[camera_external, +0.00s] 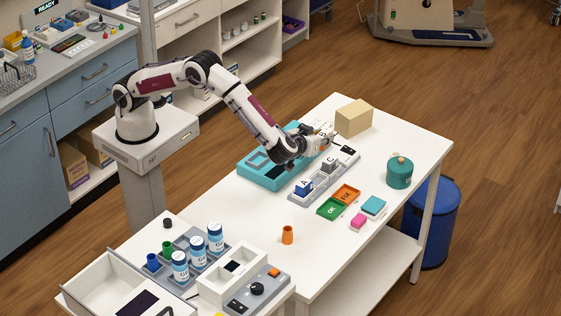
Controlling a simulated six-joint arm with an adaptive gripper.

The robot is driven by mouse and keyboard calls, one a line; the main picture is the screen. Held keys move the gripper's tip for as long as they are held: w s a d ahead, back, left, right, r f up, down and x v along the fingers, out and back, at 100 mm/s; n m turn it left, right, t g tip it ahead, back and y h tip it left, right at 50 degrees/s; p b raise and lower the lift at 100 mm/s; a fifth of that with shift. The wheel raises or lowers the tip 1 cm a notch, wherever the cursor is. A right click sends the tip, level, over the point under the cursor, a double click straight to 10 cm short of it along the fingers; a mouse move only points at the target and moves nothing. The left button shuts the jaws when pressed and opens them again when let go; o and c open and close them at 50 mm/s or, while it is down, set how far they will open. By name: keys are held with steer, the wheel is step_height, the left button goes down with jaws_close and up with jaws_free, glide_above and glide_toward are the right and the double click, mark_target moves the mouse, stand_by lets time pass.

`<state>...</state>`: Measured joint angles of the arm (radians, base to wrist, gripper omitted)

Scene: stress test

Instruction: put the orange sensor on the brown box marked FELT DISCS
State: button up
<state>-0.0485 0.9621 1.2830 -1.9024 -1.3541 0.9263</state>
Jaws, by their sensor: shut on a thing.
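The brown box (353,118) stands at the far end of the white table; its marking cannot be read from here. My gripper (329,138) is close to the box's left side, above the far end of the grey block tray. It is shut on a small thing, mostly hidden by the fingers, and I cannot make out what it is. I cannot pick out the orange sensor for sure.
Below my arm lie a teal tray (267,176) and the grey tray (319,181) with lettered blocks. Bare table surrounds the cylinder.

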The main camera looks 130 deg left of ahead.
steer(key=s+a+r+n+g, duration=0.1)
steer(key=s+a+r, duration=0.25)
steer(key=a, duration=0.65)
steer(key=s+a+r, duration=0.3)
steer(key=s+a, duration=0.1)
steer(key=a, duration=0.5)
steer(key=m+t+h, duration=0.1)
steer(key=m+t, duration=0.6)
steer(key=t, duration=0.1)
glide_above(355, 108)
steer(key=shift+d+r, duration=0.15)
steer(key=shift+r, duration=0.15)
steer(key=shift+f, duration=3.1)
steer(key=shift+f, duration=1.9)
